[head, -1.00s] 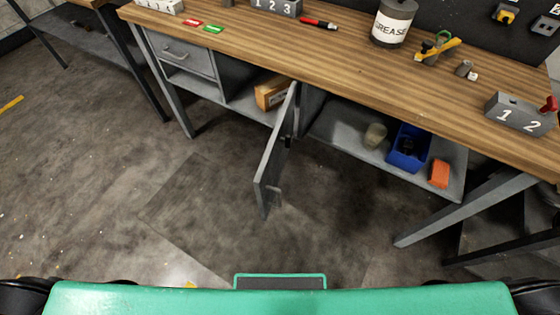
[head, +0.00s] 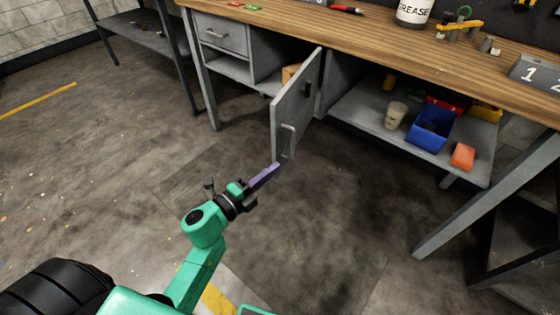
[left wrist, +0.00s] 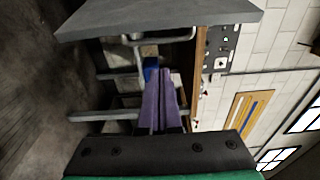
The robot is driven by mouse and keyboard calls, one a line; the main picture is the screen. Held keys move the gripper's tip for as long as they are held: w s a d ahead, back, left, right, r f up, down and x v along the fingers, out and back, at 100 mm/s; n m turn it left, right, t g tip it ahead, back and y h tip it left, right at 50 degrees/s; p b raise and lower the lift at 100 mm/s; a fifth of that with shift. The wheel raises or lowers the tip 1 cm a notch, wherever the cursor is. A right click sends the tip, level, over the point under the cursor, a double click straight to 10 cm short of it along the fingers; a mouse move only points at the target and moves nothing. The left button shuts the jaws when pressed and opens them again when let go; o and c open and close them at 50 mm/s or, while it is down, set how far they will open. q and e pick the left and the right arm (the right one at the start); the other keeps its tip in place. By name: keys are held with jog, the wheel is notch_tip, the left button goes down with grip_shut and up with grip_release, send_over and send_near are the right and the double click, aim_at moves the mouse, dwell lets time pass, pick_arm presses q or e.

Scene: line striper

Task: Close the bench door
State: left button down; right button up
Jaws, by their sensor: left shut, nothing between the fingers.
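The grey bench door (head: 300,98) stands open, jutting out from the bench front, with its handled face toward the right. Its bar handle (head: 287,140) is low near the free edge. My left gripper (head: 277,166), with purple fingers, is shut and empty just in front of the door's lower free corner. I cannot tell whether it touches the door. In the left wrist view the shut fingers (left wrist: 162,108) point forward, with the grey door panel (left wrist: 165,14) across the top and the handle (left wrist: 133,40) under it. My right gripper is out of view.
The wooden bench top (head: 390,42) runs across the back. A drawer (head: 220,35) is left of the door. The open shelf at right holds a beige cup (head: 396,115), a blue bin (head: 431,128) and an orange block (head: 462,157). Floor around the door is clear.

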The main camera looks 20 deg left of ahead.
aim_at(276, 152)
pick_arm(q)
jog(key=w, duration=0.7)
jog(key=shift+d, duration=0.2)
jog(key=shift+w+a, duration=0.1)
jog(key=shift+a, duration=0.4)
